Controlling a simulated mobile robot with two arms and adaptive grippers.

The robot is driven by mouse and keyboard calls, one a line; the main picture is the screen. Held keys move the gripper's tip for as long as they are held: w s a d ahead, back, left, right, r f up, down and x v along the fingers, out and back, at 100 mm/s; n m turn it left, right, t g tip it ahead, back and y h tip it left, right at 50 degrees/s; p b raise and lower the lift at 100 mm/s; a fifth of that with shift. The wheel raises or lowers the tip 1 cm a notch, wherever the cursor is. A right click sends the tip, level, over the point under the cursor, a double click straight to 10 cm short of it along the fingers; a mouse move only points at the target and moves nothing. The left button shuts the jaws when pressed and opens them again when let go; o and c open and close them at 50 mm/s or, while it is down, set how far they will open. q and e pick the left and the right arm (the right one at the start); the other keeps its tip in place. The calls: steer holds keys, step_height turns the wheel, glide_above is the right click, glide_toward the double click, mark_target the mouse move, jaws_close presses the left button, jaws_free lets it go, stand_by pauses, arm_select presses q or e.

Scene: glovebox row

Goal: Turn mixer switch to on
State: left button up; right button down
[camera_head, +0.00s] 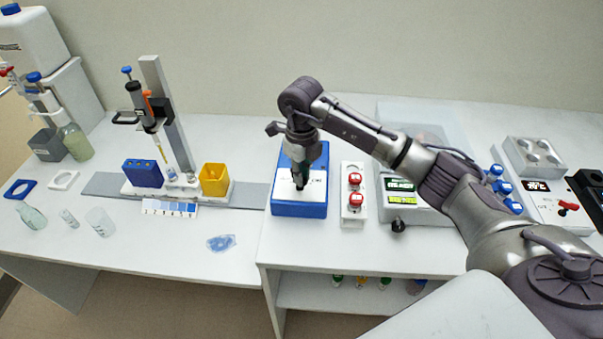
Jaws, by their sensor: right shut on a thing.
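The mixer (299,209) is a blue box with a white top panel, standing near the front edge of the right-hand bench. My right gripper (299,184) reaches down onto this panel from above. Its dark fingers are shut on the mixer switch, which the fingers mostly hide. I cannot make out whether the switch is at on or off. My left gripper is not in view.
A white block with red-capped items (354,222) stands close to the right of the mixer. A device with green displays (400,184) is behind my right arm. Left are a pipette stand (168,105), a yellow cup (214,179) and glassware (100,222). The bench front left of the mixer is mostly clear.

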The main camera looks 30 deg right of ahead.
steer(key=m+b, duration=0.1)
steer(key=m, duration=0.2)
steer(key=shift+a, duration=0.1)
steer(key=shift+m+b, duration=0.3)
steer(key=shift+m, duration=1.4)
steer(key=c, duration=1.2)
jaws_free()
step_height(320, 180, up, 12)
